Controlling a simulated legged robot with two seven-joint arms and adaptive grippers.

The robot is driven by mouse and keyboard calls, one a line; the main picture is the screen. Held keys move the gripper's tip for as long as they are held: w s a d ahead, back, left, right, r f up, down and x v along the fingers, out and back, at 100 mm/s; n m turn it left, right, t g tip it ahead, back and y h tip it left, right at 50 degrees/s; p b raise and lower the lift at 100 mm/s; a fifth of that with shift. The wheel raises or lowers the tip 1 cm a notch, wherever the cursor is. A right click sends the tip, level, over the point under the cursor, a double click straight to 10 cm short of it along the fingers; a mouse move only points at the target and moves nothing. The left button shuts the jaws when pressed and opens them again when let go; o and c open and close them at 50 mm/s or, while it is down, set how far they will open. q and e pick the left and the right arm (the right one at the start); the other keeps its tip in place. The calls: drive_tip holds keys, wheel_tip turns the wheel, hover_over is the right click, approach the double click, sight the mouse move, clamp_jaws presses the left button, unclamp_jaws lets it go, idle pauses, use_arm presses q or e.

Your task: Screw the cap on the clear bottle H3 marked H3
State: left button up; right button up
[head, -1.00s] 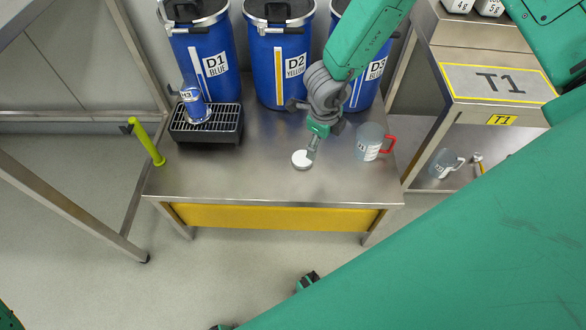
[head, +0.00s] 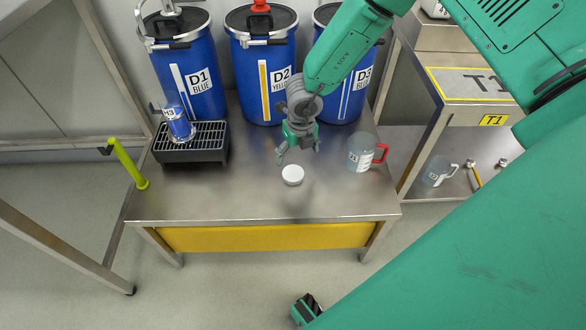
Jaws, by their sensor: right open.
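The bottle H3 (head: 179,124) stands on the black drip tray (head: 190,152) in front of drum D1. It looks blue inside and bears an H3 label; I see no cap on it. A round white cap (head: 292,175) lies on the steel table, right of the tray. My right gripper (head: 298,154) is open and empty, pointing down just behind the cap and apart from it in the picture.
Blue drums D1 (head: 190,70), D2 (head: 263,75) and D3 (head: 345,90) line the back. A clear jug with a red handle (head: 362,153) stands right of the cap. A yellow-green rod (head: 130,165) rises at the left edge. The table front (head: 225,205) is clear.

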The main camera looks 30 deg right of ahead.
sight(293, 173)
drive_tip(key=shift+w+f+b, duration=0.15)
drive_tip(key=shift+f+b, duration=0.05)
drive_tip(key=shift+f, duration=0.7)
drive_tip(key=shift+w+f+b, duration=0.1)
drive_tip(key=shift+f+b, duration=0.1)
drive_tip(key=shift+f, duration=0.7)
drive_tip(key=f+b, duration=0.2)
drive_tip(key=f, duration=0.1)
drive_tip(key=f+b, duration=0.1)
drive_tip(key=f, duration=0.1)
drive_tip(key=shift+w+a+f, duration=0.1)
drive_tip(key=shift+a+f, duration=0.1)
drive_tip(key=shift+a, duration=0.2)
drive_tip(key=shift+r, duration=0.15)
drive_tip(key=c, duration=0.9)
